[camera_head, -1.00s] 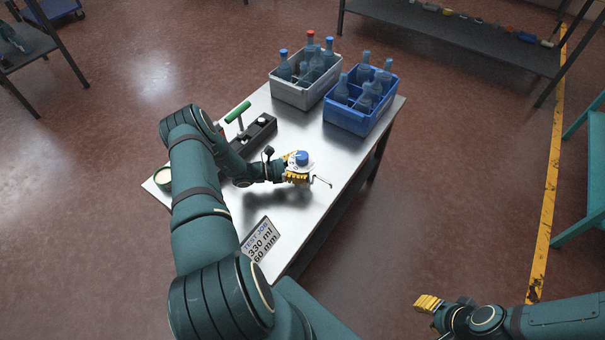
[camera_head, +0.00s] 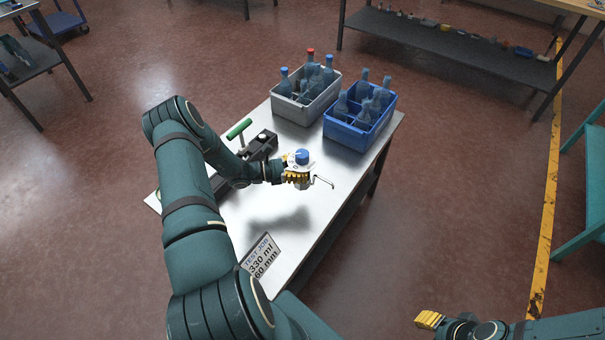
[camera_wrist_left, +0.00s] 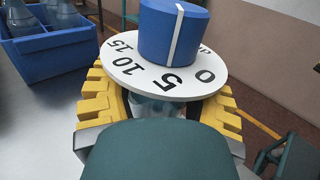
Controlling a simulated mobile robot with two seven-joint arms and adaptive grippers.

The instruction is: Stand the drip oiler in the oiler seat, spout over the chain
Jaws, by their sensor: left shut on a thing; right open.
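My left gripper (camera_head: 297,178) is shut on the drip oiler (camera_head: 302,157), above the metal table. The oiler has a blue knob and a white dial, and its thin bent spout (camera_head: 323,181) points to the right. In the left wrist view the yellow fingers flank the body under the dial (camera_wrist_left: 165,78), marked 0, 5, 10, 15; the knob (camera_wrist_left: 173,30) is on top. A dark fixture (camera_head: 262,143) with a green T-handle (camera_head: 239,129) lies behind my left forearm, partly hidden. I cannot make out the seat or chain. My right gripper (camera_head: 428,319) is open and empty, off the table.
A grey crate (camera_head: 305,112) and a blue crate (camera_head: 356,136), both holding bottles, stand at the table's far end. A sign (camera_head: 260,257) reading "TEST JOB 330 ml 60 mm" lies at the near edge. The table (camera_head: 345,180) is clear right of the oiler.

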